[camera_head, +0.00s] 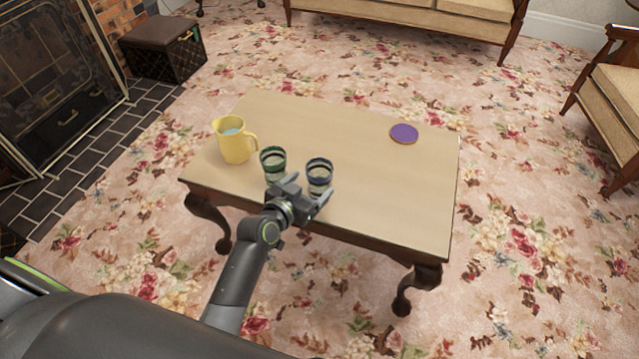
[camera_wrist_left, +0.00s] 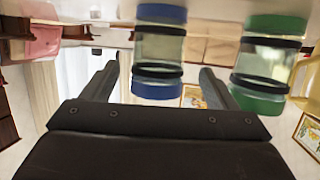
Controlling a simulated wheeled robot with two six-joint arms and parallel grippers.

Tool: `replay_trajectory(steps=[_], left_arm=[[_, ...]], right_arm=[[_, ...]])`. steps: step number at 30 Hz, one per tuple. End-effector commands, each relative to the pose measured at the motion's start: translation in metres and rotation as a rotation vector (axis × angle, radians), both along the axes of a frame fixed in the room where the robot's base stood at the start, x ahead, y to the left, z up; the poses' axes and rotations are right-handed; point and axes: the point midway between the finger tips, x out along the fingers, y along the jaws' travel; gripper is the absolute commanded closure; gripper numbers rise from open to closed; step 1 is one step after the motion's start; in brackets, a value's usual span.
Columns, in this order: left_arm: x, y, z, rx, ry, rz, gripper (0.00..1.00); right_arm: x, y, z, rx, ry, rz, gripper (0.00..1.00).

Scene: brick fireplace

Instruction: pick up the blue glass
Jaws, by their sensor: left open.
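The blue glass (camera_head: 319,173) is a clear tumbler with blue and dark bands, upright near the front edge of the coffee table. In the left wrist view the blue glass (camera_wrist_left: 160,48) shows between and beyond the fingers, in line with the gap. My left gripper (camera_head: 309,188) is open and empty at the near side of the blue glass, partly covering its lower part. Its two fingers also show in the left wrist view (camera_wrist_left: 158,78), spread apart. Whether either touches the glass I cannot tell. My right gripper is not in view.
A green-banded glass (camera_head: 272,160) stands close left of the blue one; it also shows in the left wrist view (camera_wrist_left: 268,65). A yellow pitcher (camera_head: 234,146) stands farther left. A purple disc (camera_head: 404,133) lies at the back right. The table's (camera_head: 390,195) right side is clear.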

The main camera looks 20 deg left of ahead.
Motion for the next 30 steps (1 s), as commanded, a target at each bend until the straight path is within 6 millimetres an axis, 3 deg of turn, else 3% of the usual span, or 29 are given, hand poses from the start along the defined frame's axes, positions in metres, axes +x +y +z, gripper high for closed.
replay_trajectory(steps=[6, 12, 21, 30], left_arm=[[0.024, -0.008, -0.008, -0.001, -0.002, -0.001, 0.19], [0.045, -0.013, -0.015, 0.000, 0.000, 0.000, 0.19], [0.048, -0.014, -0.015, 0.000, 0.000, 0.001, 0.19], [0.048, -0.014, -0.015, 0.000, 0.000, 0.000, 0.59]], right_arm=[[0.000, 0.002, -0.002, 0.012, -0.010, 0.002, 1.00], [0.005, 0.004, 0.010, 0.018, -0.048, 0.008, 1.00], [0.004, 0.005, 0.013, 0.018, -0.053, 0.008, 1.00], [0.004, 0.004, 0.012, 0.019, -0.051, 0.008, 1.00]])
